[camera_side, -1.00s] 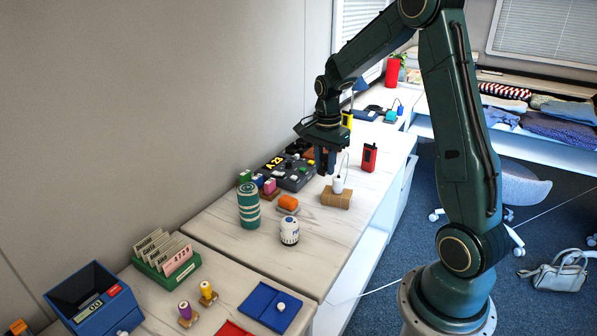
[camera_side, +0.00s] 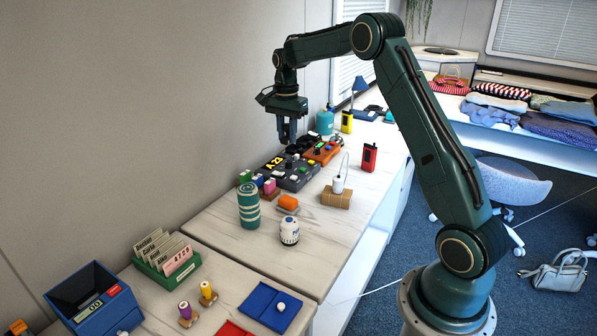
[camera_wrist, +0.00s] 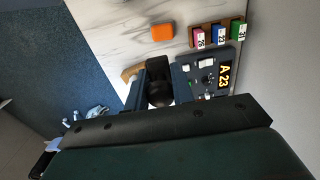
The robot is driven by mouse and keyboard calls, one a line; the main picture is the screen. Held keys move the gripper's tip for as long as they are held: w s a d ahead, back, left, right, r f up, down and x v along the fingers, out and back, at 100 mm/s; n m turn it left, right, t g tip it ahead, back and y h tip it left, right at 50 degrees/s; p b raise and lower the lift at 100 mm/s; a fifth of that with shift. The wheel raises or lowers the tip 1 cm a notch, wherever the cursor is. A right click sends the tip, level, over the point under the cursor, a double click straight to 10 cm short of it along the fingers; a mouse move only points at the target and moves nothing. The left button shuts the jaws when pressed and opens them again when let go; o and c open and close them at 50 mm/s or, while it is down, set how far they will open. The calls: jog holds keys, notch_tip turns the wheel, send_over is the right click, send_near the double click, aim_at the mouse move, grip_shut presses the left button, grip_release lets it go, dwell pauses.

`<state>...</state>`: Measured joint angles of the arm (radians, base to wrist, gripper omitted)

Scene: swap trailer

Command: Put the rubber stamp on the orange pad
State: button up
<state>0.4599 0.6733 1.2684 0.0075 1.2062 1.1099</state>
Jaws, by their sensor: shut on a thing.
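My gripper (camera_side: 288,138) is raised above the far-left part of the table, over the dark grey device marked A 23. It is shut on a black, round-knobbed thing, which looks like the rubber stamp (camera_wrist: 160,94); it shows between the fingers in the wrist view. In the side view the held thing is hard to tell from the dark items behind it. The orange pad (camera_side: 288,202) lies on the table, nearer the camera than my gripper. In the wrist view the pad (camera_wrist: 162,32) is at the top middle, apart from the stamp, with nothing on it.
The grey device (camera_side: 290,173) stands under my gripper, with an orange device (camera_side: 322,152) behind. A striped teal cylinder (camera_side: 248,205) and a white-blue container (camera_side: 289,231) flank the pad. A brown block (camera_side: 337,197) with a white item and a red device (camera_side: 369,157) stand to the right.

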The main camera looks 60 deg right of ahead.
jog(key=shift+w, duration=0.2)
send_over(287, 199)
notch_tip(287, 199, down, 16)
jog(key=shift+d+r, duration=0.1)
jog(key=shift+r, duration=0.05)
dwell(0.5)
jog(key=shift+f, duration=2.1)
jog(key=shift+f, duration=0.1)
jog(key=o, duration=1)
